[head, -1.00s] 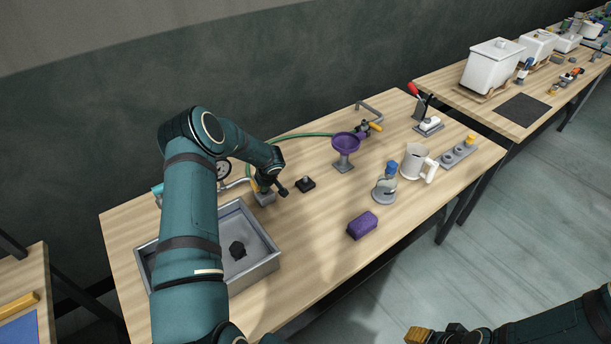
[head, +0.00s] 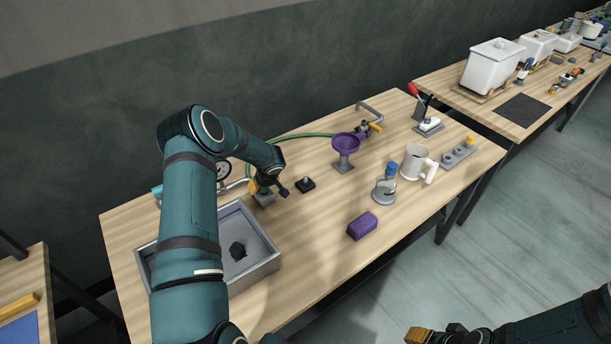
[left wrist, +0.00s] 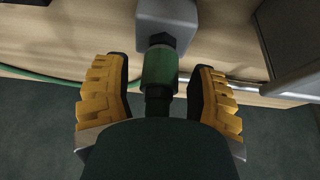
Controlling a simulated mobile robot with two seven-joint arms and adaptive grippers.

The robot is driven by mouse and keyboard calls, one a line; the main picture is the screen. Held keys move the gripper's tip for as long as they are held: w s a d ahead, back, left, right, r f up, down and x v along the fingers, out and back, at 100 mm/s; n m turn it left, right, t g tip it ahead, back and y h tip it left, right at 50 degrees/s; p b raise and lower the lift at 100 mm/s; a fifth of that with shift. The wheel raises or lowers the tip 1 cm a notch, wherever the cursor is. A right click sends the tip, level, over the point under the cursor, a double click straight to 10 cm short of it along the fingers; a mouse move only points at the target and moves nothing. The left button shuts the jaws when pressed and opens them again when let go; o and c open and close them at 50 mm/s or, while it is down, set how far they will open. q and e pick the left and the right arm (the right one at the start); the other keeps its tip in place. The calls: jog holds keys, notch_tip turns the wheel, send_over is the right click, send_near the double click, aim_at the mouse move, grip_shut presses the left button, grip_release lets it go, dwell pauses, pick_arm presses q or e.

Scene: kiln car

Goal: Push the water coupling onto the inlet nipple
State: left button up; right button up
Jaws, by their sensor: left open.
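In the left wrist view a green sleeve, likely the water coupling (left wrist: 159,68), lies in line with a dark fitting, likely the inlet nipple (left wrist: 162,40), on a grey block (left wrist: 167,14). Sleeve and fitting appear to meet; how deeply they fit cannot be told. My left gripper (left wrist: 160,92) is open, its yellow-padded fingers on both sides of the sleeve with gaps. In the head view the grey block (head: 264,200) shows beneath my left gripper (head: 262,186), and my arm hides most of the coupling. My right gripper (head: 435,334) is at the bottom right, away from the bench.
A green hose (head: 300,135) runs from the tap (head: 368,127) towards the left gripper. A grey basin (head: 268,266) stands near the left arm. The bench front is mostly clear.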

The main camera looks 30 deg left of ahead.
pick_arm(q)
jog(key=shift+p+v, duration=0.35)
jog(key=shift+v, duration=3.25)
jog(key=v, duration=1.2)
